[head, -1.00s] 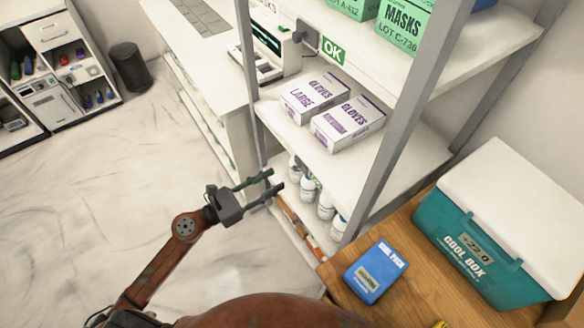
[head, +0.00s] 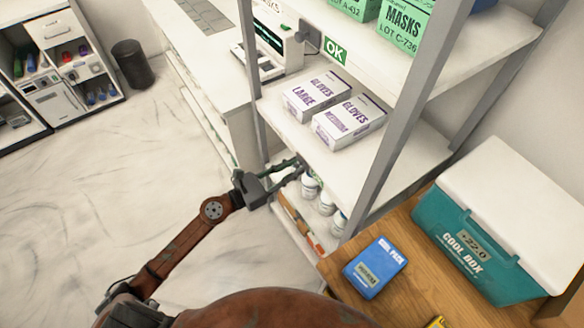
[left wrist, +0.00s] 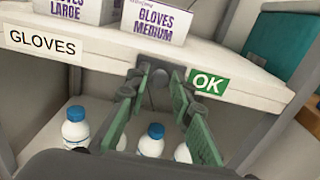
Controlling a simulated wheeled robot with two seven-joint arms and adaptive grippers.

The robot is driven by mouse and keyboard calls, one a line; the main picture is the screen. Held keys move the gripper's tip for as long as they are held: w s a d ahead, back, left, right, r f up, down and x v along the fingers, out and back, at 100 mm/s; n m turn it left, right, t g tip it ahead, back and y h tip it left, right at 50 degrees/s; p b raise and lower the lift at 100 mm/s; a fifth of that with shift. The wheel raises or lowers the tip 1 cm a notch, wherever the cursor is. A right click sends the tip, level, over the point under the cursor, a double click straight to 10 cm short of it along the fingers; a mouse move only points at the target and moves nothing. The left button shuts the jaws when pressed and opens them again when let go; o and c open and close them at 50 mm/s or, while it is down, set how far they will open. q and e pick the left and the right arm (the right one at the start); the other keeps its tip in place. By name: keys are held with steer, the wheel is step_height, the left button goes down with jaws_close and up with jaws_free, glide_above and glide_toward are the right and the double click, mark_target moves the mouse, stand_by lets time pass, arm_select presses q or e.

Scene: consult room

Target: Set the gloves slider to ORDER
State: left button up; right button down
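The gloves shelf carries a white GLOVES label (left wrist: 43,42) and a green OK sign (left wrist: 208,82) on its front edge in the left wrist view. My left gripper (head: 290,168) is open at the shelf front. In the left wrist view its two green fingers (left wrist: 158,92) stand either side of the knob; I cannot tell whether they touch it. In the head view the knob is not visible. My right gripper is not in view.
Glove boxes (head: 349,119) stand on the shelf above my left gripper. White bottles (head: 327,203) stand on the shelf below. A grey shelf post (head: 405,125) rises to the right. A blue cool pack (head: 375,268) and a cool box (head: 462,245) are on the wooden top.

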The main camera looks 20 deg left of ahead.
arm_select(q)
jaws_close()
stand_by(0.3)
